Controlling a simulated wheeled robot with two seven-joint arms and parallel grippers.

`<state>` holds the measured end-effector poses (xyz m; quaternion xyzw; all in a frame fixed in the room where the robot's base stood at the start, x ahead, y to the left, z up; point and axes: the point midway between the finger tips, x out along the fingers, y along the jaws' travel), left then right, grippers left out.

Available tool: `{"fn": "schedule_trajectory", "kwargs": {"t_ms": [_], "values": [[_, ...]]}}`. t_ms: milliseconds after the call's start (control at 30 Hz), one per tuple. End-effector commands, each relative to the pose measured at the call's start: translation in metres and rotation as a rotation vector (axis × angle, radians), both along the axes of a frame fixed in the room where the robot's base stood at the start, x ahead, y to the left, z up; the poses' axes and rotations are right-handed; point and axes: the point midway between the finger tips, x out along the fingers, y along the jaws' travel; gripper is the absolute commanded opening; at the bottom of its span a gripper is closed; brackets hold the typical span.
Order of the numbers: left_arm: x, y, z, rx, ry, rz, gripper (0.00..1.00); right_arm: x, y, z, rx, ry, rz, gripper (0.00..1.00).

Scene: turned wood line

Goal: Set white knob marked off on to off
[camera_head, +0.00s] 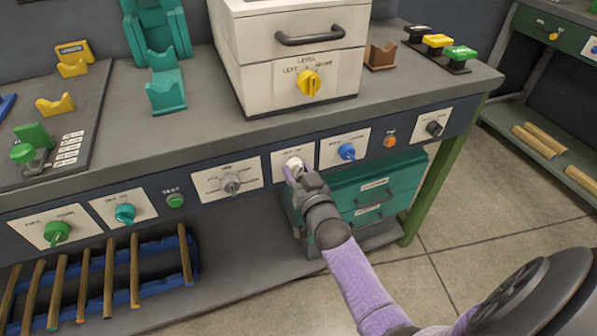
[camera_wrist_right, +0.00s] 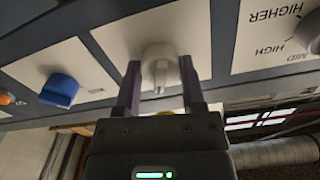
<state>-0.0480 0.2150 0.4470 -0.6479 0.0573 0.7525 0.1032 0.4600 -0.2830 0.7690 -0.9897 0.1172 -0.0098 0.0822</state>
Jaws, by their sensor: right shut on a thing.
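The white knob (camera_head: 294,164) is on a white label plate (camera_head: 281,159) on the dark front panel of the workbench. In the right wrist view the white knob (camera_wrist_right: 160,66) stands between the two fingers of my right gripper (camera_wrist_right: 160,88), which is shut on it. My right gripper (camera_head: 298,174) partly covers the knob and the lower part of its plate in the head view. The plate's print is too small to read clearly, and I cannot tell which mark the knob points at. My left gripper is not in view.
A blue knob (camera_head: 346,151) sits right of the white one, and a grey knob (camera_head: 232,184) sits left of it. Further along the panel are an orange button (camera_head: 390,141), a black knob (camera_head: 434,128) and a green button (camera_head: 176,200). Teal drawers (camera_head: 375,185) stand below.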

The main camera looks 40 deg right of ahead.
Motion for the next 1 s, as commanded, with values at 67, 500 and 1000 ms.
{"fn": "schedule_trajectory", "kwargs": {"t_ms": [67,500,1000], "values": [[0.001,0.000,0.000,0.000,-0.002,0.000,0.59,0.000,0.000,0.000,-0.002,0.001,0.000,0.00],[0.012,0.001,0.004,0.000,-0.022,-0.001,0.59,0.000,0.000,0.000,-0.194,0.048,-0.001,0.00],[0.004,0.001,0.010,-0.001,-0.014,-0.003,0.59,0.000,0.000,-0.001,-0.587,0.144,0.000,0.00]]}}
